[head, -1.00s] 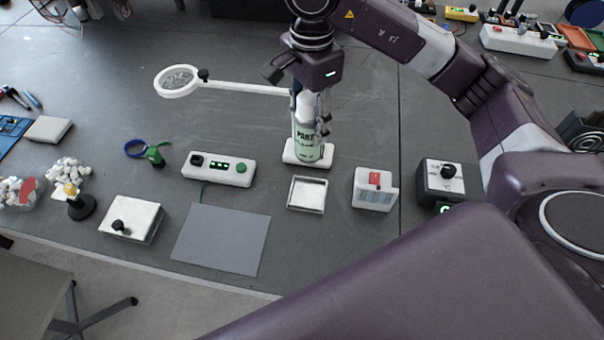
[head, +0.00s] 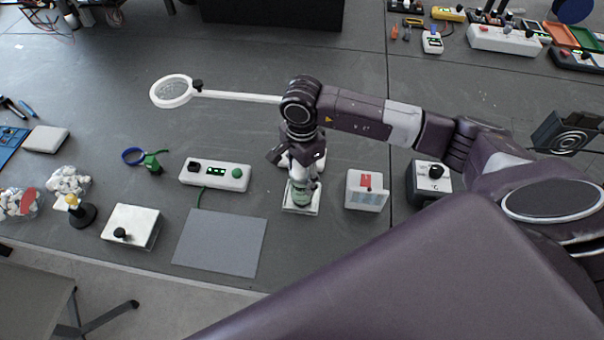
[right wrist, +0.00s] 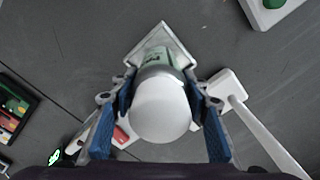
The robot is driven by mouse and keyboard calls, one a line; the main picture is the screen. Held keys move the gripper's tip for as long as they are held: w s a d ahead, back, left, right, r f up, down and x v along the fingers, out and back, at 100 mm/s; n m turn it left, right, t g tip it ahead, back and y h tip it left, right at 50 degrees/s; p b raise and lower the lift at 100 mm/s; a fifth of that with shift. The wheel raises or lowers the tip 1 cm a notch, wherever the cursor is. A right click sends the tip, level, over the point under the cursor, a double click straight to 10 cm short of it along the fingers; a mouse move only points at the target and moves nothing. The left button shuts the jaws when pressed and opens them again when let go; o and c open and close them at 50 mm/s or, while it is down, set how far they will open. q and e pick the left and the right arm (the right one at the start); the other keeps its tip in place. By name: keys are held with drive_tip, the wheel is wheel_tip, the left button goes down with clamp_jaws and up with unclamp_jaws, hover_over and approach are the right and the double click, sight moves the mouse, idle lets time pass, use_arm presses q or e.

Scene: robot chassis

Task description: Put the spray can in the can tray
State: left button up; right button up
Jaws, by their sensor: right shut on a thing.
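The spray can (head: 299,193), green-white with a pale cap (right wrist: 160,110), is upright in my right gripper (head: 303,172). In the right wrist view the blue finger pads of my right gripper (right wrist: 160,112) are shut on it from both sides. The can tray (head: 314,209), small, square and white-rimmed, lies directly under the can. Its corner also shows beyond the can in the right wrist view (right wrist: 164,27). The can hides much of the tray, and I cannot tell whether its base touches the tray floor. My left gripper is not in view.
A white magnifier arm (head: 240,97) reaches left behind my gripper. A white box with a red label (head: 366,190) stands right of the tray, and a panel with a green button (head: 215,174) stands left. A grey mat (head: 220,241) lies at front left.

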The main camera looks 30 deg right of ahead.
drive_tip(key=shift+f, duration=0.2)
drive_tip(key=o, duration=1.4)
drive_tip(key=shift+r, duration=0.2)
drive_tip(key=shift+w+r+b, duration=0.1)
drive_tip(key=shift+r+b, duration=0.2)
drive_tip(key=shift+r, duration=0.05)
wheel_tip(320, 180, up, 10)
drive_tip(key=b, duration=0.3)
drive_tip(key=shift+f, duration=0.15)
drive_tip(key=shift+r, duration=0.8)
